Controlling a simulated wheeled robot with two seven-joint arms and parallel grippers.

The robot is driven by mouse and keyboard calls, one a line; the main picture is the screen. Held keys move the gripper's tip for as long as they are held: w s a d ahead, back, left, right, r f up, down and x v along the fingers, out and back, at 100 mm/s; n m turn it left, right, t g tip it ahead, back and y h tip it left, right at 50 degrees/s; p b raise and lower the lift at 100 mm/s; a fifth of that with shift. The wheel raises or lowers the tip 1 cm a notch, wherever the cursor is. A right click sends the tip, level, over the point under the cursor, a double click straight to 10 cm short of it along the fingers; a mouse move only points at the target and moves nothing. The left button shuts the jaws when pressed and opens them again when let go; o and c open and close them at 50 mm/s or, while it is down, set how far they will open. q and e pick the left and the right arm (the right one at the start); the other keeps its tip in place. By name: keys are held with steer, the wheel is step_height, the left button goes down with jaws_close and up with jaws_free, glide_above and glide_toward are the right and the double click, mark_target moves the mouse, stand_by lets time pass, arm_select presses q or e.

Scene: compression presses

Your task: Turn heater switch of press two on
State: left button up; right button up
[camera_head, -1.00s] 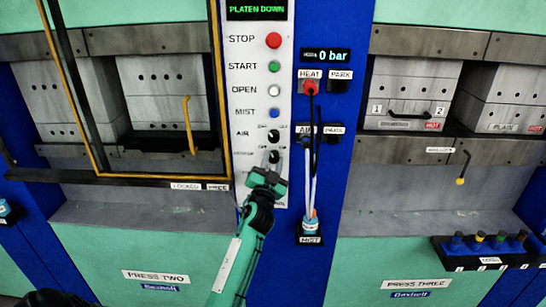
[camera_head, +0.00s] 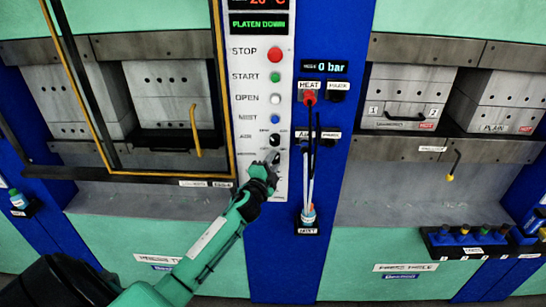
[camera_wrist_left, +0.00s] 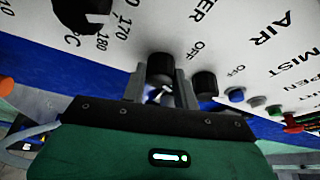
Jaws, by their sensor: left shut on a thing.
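The control panel of press two (camera_head: 240,115) is a white strip with a lit display, several coloured buttons and black rotary switches. The heater switch (camera_head: 276,156) is the lower black knob, just below the air switch (camera_head: 274,138). My left gripper (camera_head: 270,167) reaches it from below and partly hides it. In the left wrist view, the heater switch (camera_wrist_left: 160,68) sits between the grey fingertips of my left gripper (camera_wrist_left: 160,88), which are shut on it. "OFF" is printed beside it. The knob's exact pointing is hard to tell. My right gripper is not in view.
The air switch (camera_wrist_left: 205,84) sits close beside the left finger pair. A larger temperature dial (camera_wrist_left: 85,15) is on the other side. Yellow-edged guard frame (camera_head: 232,100) runs left of the panel. Hoses and a bottle (camera_head: 308,213) hang to its right.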

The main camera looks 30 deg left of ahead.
arm_select(q)
steer(key=shift+m, duration=0.3)
steer(key=o, duration=1)
steer(key=shift+c, duration=0.2)
steer(key=shift+s+f, duration=0.15)
steer(key=shift+s, duration=0.15)
steer(key=shift+r+b+v, duration=0.15)
steer(key=shift+b+v, duration=1)
steer(key=shift+v, duration=2.15)
steer(key=shift+r+b+v, duration=0.1)
steer(key=shift+b+v, duration=1)
steer(key=shift+v, duration=2.2)
